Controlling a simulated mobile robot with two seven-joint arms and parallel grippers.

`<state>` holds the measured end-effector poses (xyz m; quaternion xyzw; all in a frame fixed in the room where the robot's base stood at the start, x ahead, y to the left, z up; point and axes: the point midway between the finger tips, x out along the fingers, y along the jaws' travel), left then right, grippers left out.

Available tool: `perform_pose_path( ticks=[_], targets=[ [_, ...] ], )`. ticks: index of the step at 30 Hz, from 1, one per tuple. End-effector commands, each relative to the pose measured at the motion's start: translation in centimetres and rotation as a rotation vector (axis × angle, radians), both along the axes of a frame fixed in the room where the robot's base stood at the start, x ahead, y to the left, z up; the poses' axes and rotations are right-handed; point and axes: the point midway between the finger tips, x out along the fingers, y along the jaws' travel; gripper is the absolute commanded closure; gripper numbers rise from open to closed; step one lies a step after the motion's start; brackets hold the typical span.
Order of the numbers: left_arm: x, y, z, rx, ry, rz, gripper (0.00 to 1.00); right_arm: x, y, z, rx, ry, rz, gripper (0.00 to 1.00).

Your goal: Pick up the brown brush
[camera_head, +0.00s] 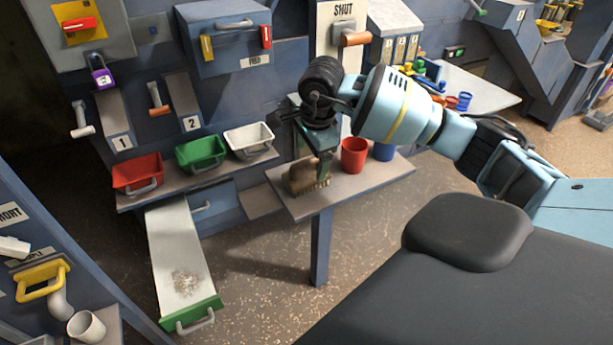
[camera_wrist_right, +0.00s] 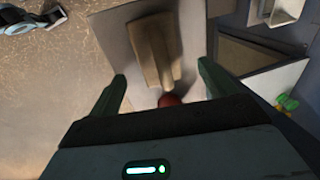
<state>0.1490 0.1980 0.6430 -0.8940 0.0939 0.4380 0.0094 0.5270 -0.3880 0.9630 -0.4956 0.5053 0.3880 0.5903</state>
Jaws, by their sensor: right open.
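The brown brush (camera_head: 307,183) lies on a small grey shelf table (camera_head: 300,208), its bristles showing at the front edge. My right gripper (camera_head: 318,165) is right above it, pointing down, and partly hides it. In the right wrist view the brush (camera_wrist_right: 156,52) has a broad block and a narrower handle, and lies between the two open fingers (camera_wrist_right: 161,72). I cannot tell whether the fingers touch it. My left gripper is not in the head view.
A red cup (camera_head: 353,155) and a blue cup (camera_head: 384,150) stand on the same table, close to the right of my gripper. Red (camera_head: 137,173), green (camera_head: 201,152) and white (camera_head: 248,139) bins sit on a shelf to the left. A pale chute (camera_head: 178,243) with scattered debris slopes below.

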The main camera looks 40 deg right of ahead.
Motion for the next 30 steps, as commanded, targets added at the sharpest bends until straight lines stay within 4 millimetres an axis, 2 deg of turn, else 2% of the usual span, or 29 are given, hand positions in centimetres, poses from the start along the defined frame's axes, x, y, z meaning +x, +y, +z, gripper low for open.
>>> perform_pose_path(
  ticks=[5,15,24,30],
  targets=[
    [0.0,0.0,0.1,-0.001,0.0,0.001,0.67,0.1,0.0,-0.5,0.002,-0.001,0.0,0.16],
    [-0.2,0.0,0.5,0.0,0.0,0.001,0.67,0.6,-0.3,-4.7,0.002,-0.001,0.0,0.16],
    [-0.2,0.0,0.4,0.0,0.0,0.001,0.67,0.6,-0.4,-5.2,0.001,-0.002,0.0,0.16],
    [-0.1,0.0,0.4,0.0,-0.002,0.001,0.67,0.7,-0.4,-5.1,0.001,-0.002,0.0,0.41]
  ],
)
